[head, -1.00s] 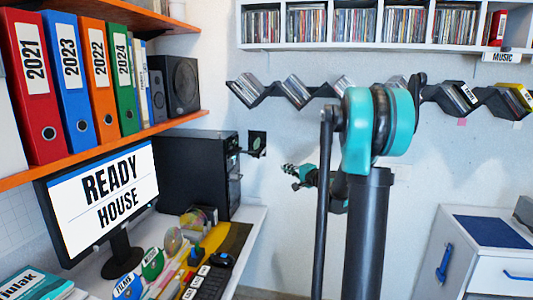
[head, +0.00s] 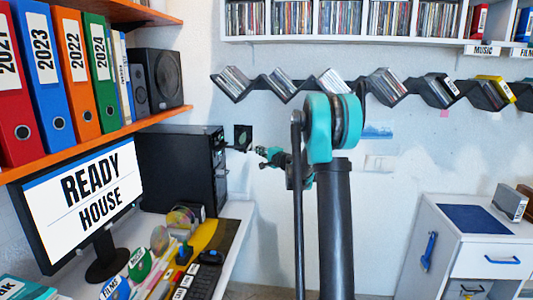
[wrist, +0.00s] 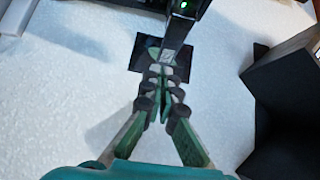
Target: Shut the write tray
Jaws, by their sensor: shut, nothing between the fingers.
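The black computer tower (head: 180,170) stands at the back of the desk. A narrow dark tray (head: 234,149) sticks out from its right side. In the wrist view the tray (wrist: 178,36) comes down from the tower's edge, where a green light shows, and its grey front end lies just ahead of my fingertips. My gripper (head: 262,151) is shut and empty, right of the tray end and pointing left at it. In the wrist view the closed fingers (wrist: 163,82) are close to the tray end; I cannot tell whether they touch. Any lettering on the tray is too small to read.
A dark square with a green disc shape (wrist: 147,52) is behind the tray, seemingly on the white wall. The monitor (head: 85,205) and desk clutter are at left. A zigzag disc rack (head: 300,88) runs above my gripper. A white cabinet (head: 470,245) stands at right.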

